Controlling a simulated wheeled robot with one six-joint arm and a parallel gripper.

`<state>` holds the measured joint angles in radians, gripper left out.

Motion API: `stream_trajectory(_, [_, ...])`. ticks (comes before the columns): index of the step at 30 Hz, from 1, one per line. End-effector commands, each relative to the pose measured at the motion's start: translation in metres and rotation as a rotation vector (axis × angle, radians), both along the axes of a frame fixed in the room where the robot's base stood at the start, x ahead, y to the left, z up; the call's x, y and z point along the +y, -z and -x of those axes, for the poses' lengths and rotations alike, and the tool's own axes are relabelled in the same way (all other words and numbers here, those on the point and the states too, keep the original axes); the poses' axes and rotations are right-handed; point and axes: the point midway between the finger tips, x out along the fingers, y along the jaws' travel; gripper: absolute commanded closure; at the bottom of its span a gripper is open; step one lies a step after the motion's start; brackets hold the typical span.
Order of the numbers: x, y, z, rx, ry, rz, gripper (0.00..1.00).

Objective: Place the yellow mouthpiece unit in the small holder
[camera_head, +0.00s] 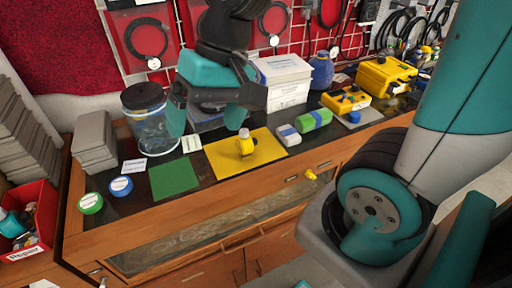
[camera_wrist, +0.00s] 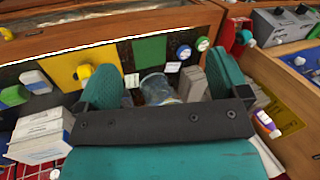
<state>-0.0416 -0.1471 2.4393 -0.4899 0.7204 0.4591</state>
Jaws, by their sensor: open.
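The yellow mouthpiece unit (camera_head: 246,146), with a pale top, stands on the yellow mat (camera_head: 225,164) on the bench. It also shows in the wrist view (camera_wrist: 84,72), left of my fingers. My gripper (camera_head: 208,118) is open and empty above the back of the bench, behind and left of the unit. Its spread fingers also show in the wrist view (camera_wrist: 166,84). I cannot tell for certain which thing is the small holder. A small yellow piece (camera_head: 311,174) juts out at the bench's front edge.
A clear jar with a black lid (camera_head: 148,120) stands left of my gripper. A white box (camera_head: 284,82) stands behind it at right. Green and white blocks (camera_head: 314,120) and yellow cases (camera_head: 385,76) lie further right. The green mat (camera_head: 173,178) is bare.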

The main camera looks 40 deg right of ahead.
Motion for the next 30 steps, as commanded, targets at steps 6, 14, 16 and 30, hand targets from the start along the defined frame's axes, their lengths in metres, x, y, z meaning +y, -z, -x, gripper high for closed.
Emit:
stream_trajectory(6, [-0.111,0.042,-0.087,0.305,1.001,-0.083,0.07])
stream_trajectory(14, [-0.221,0.081,-0.115,0.553,1.772,-0.206,0.07])
stream_trajectory(16, [-0.234,0.086,-0.116,0.583,1.862,-0.223,0.07])
stream_trajectory(30, [-0.211,0.168,-0.134,0.61,1.915,-0.231,0.07])
